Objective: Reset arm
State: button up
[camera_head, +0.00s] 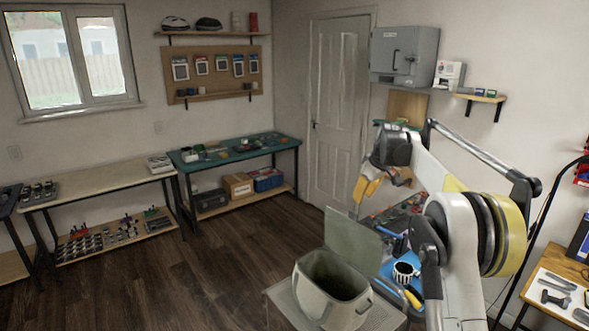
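My arm reaches in from the right side of the picture, with its elbow joint raised high and its forearm sloping to the left. My gripper (367,188) hangs at the end of the arm with its yellow fingers pointing down, above the cluttered work area by the door. Nothing shows clearly between the fingers. They are too small here to tell how far apart they stand.
A grey-green bin (312,294) stands in the foreground. Right of it are a black-and-white striped mug (403,271) and a blue tray (388,272). A grey wall cabinet (418,50) hangs behind the arm. The wood floor (225,260) at left is clear.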

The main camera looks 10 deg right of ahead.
jog(key=s+a+r+m+t+b, duration=0.15)
jog(key=s+a+b, duration=0.3)
jog(key=s, duration=0.75)
jog(key=s+a+m+b, duration=0.2)
jog(key=s+a+b, duration=0.3)
jog(key=s, duration=0.7)
jog(key=s+a+f+m+b, duration=0.1)
jog(key=s+a+f+b, duration=0.1)
jog(key=s+f, duration=0.7)
jog(key=s+a+f+m+t+h+b, duration=0.1)
jog(key=s+a+f+m+b, duration=0.1)
jog(key=s+f, duration=0.7)
jog(key=s+a+b, duration=0.1)
jog(key=s, duration=0.5)
jog(key=shift+s+a, duration=0.3)
jog(key=shift+s, duration=0.05)
